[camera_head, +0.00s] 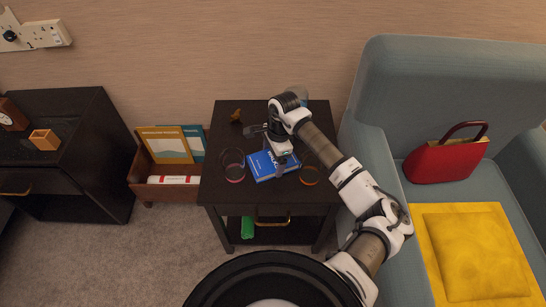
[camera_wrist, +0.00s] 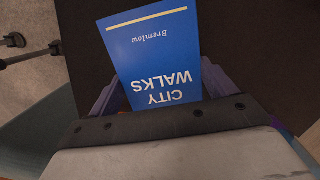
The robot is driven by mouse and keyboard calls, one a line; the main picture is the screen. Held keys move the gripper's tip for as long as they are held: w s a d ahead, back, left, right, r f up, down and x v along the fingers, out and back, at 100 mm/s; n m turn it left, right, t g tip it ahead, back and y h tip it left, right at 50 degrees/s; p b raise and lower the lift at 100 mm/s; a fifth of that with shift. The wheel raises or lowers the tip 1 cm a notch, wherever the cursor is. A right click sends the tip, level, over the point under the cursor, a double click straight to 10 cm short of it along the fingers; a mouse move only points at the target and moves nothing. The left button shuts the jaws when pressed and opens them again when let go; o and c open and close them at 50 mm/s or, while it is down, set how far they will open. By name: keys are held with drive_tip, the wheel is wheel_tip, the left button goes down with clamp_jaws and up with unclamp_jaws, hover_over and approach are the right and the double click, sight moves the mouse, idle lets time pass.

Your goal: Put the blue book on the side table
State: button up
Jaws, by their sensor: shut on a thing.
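The blue book (camera_head: 262,167), titled "City Walks", is at the middle of the dark side table (camera_head: 224,130), near its front half. In the wrist view the book (camera_wrist: 155,50) sits between my purple fingers, its cover facing the camera. My gripper (camera_head: 279,164) is over the table, shut on the book. The book looks low over the tabletop or flat on it; I cannot tell whether it touches. Part of the book is hidden by my gripper.
A clear glass (camera_head: 233,168) stands left of the book and another (camera_head: 310,176) right of it, both close. A small brown figurine (camera_head: 235,116) is at the back left. A blue armchair (camera_head: 375,150) holding a red handbag (camera_head: 446,158) adjoins on the right.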

drive_tip(key=shift+f, duration=0.2)
drive_tip(key=o, duration=1)
drive_tip(key=shift+r, duration=0.1)
wheel_tip(320, 180, up, 12)
drive_tip(key=d+b, duration=0.1)
drive_tip(key=shift+w+d, duration=0.3)
drive_tip(key=shift+w, duration=0.05)
drive_tip(key=shift+r, duration=0.1)
